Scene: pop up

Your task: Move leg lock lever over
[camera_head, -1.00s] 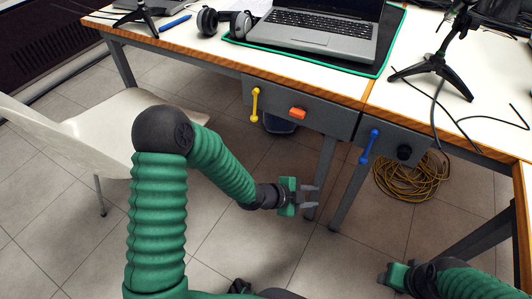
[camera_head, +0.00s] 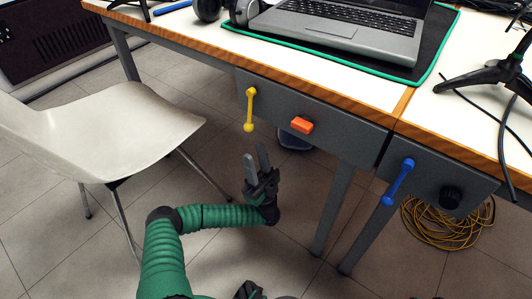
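A yellow lever (camera_head: 250,110) hangs on the grey panel (camera_head: 340,125) under the table's front edge. A blue lever (camera_head: 397,182) sits on the right grey panel, tilted with its lower end to the left. I cannot tell which one is the leg lock lever. My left gripper (camera_head: 256,160) is open and empty, with its fingers pointing up, below the yellow lever and apart from it.
An orange switch (camera_head: 302,125) lies between the levers, and a black knob (camera_head: 450,197) is right of the blue one. A white chair (camera_head: 120,130) stands at the left. A laptop (camera_head: 345,30) is on the table (camera_head: 200,42). Yellow cable (camera_head: 440,225) lies on the floor.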

